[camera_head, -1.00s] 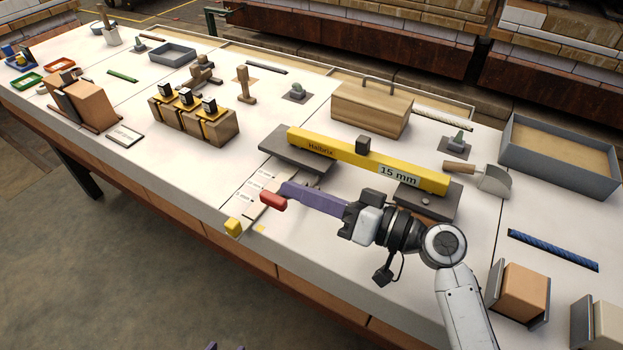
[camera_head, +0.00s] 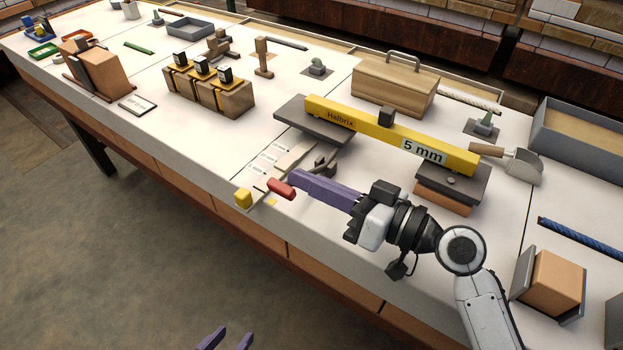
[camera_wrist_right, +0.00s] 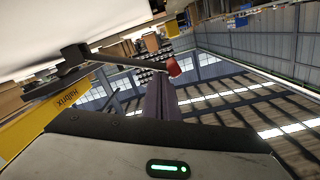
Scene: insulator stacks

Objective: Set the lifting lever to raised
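The lifting lever's red handle (camera_head: 281,189) sits at the front of the bench, in front of a dark pivot (camera_head: 325,162). My right gripper (camera_head: 297,180) has its purple fingers close together at the handle and appears shut on it; the exact contact is partly hidden. In the right wrist view, the red handle (camera_wrist_right: 174,67) shows at the fingertips, with the lever arm (camera_wrist_right: 130,62) running left from it. The yellow Halbrix beam (camera_head: 350,123), labelled "5 mm", rests across two dark plates (camera_head: 290,112). My left gripper (camera_head: 227,341) is open and empty at the bottom edge, below the bench.
A yellow knob (camera_head: 243,197) on a bar stands left of the handle, beside white label strips (camera_head: 268,160). An orange block (camera_head: 443,201) shows under the right plate. A wooden box (camera_head: 395,92) and a scoop (camera_head: 522,167) stand behind. The bench front left of the knob is clear.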

